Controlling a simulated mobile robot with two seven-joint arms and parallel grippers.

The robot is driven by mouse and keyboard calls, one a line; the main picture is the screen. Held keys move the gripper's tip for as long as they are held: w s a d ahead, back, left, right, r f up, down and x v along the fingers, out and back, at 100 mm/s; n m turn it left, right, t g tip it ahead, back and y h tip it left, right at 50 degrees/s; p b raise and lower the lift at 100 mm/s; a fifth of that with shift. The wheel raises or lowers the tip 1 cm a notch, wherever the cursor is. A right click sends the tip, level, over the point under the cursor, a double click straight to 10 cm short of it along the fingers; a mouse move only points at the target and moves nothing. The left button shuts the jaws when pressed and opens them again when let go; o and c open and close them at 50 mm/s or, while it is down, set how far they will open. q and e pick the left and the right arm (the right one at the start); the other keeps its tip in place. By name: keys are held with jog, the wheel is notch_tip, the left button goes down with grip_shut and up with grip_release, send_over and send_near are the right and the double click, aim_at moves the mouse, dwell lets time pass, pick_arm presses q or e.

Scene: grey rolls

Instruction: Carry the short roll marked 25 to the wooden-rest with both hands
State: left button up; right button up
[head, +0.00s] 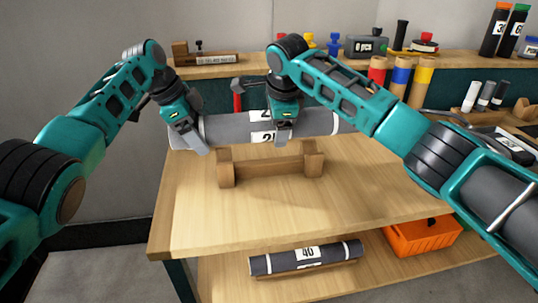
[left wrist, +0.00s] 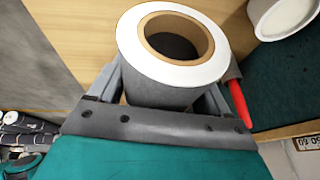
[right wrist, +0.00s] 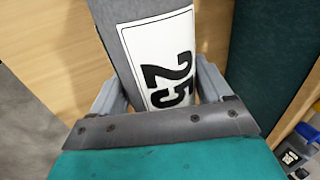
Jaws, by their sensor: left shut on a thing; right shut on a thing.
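The grey roll marked 25 (right wrist: 165,60) shows its white label between my right fingers in the right wrist view. In the head view the roll (head: 225,127) lies level across the table, its label partly hidden by my right gripper (head: 284,138). My left gripper (head: 190,142) is shut on the roll near its left end. The left wrist view shows that end's white rim and brown core (left wrist: 172,48) between the fingers. My right gripper is shut on the roll right of its middle. The wooden-rest (head: 268,170), with two upright end blocks, stands on the table just in front of and below the roll.
A roll marked 40 (head: 305,257) lies on the lower shelf beside an orange bin (head: 422,236). A red-handled tool (head: 237,97) is behind the roll. The table front (head: 240,215) is clear.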

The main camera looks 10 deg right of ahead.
pick_arm(q)
jog(key=shift+a+f, duration=0.1)
jog(key=shift+f, duration=0.05)
pick_arm(e)
jog(key=shift+d+f, duration=0.1)
